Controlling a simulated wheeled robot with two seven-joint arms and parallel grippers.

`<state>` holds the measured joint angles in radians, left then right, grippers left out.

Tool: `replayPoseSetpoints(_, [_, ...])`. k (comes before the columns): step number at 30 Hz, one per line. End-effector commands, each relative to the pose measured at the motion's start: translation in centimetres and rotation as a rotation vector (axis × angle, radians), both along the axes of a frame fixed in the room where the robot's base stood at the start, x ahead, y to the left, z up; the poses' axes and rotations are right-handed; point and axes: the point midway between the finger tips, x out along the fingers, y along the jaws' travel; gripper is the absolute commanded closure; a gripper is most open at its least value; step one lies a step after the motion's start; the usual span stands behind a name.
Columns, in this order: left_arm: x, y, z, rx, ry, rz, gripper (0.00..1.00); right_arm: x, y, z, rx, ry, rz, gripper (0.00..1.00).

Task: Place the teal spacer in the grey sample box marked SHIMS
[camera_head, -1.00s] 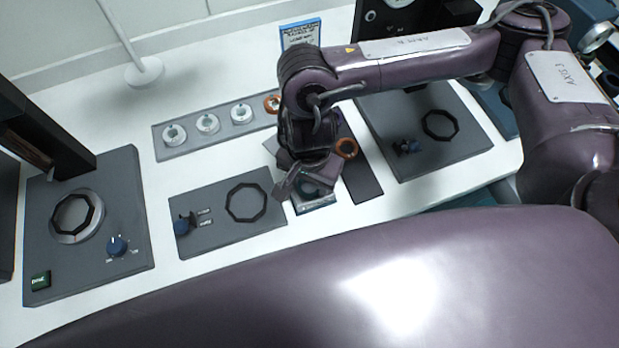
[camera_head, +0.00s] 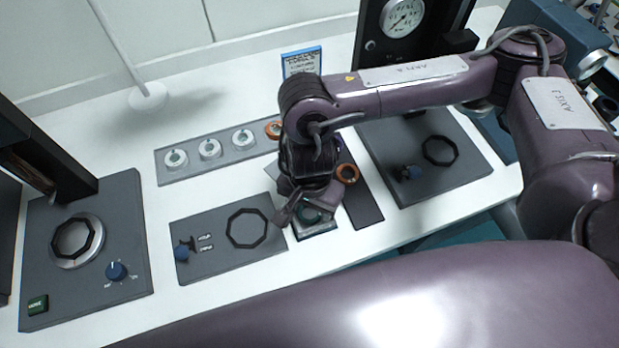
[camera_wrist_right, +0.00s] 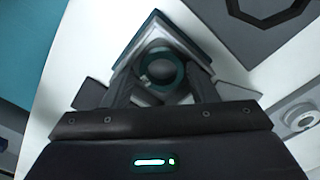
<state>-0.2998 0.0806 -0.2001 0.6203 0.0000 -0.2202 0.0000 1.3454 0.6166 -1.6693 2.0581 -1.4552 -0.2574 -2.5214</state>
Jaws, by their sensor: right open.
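The teal spacer (camera_head: 308,213) is a ring. In the right wrist view, the spacer (camera_wrist_right: 161,70) appears within the outline of a grey square box (camera_wrist_right: 122,71), between my open fingers; whether it rests on the bottom is hard to tell. In the head view the box (camera_head: 318,232) stands near the table's front edge, partly hidden by my right gripper (camera_head: 298,212). No SHIMS marking is readable. My right gripper is open, pointing down at the box, and also fills the lower wrist view (camera_wrist_right: 160,98). My left gripper is not in view.
A grey plate with a black octagonal ring (camera_head: 247,228) lies left of the box. An orange ring (camera_head: 347,173) lies on a dark strip at its right. A rack (camera_head: 190,173) of white rings is behind. A gauge stand (camera_head: 375,45) stands at the back.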

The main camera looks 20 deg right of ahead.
Motion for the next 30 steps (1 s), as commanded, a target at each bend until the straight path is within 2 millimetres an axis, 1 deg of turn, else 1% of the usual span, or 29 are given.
replayPoseSetpoints(1, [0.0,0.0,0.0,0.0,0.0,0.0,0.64,0.3,0.1,1.3,0.002,-0.011,0.005,0.47])
replayPoseSetpoints(9, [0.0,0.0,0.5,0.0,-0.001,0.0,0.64,0.5,0.0,7.3,0.001,-0.016,0.005,0.47])
replayPoseSetpoints(15, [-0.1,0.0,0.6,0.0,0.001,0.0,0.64,0.4,0.0,10.4,0.001,-0.016,0.004,0.47])
replayPoseSetpoints(18, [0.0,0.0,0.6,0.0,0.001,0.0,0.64,0.4,0.0,11.3,0.0,-0.014,0.003,0.47])
replayPoseSetpoints(21, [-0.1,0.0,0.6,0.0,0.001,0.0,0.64,0.3,0.0,11.7,0.0,-0.011,0.003,0.47])
replayPoseSetpoints(30, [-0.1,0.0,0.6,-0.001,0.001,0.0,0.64,0.3,0.0,11.8,0.0,-0.011,0.003,0.47])
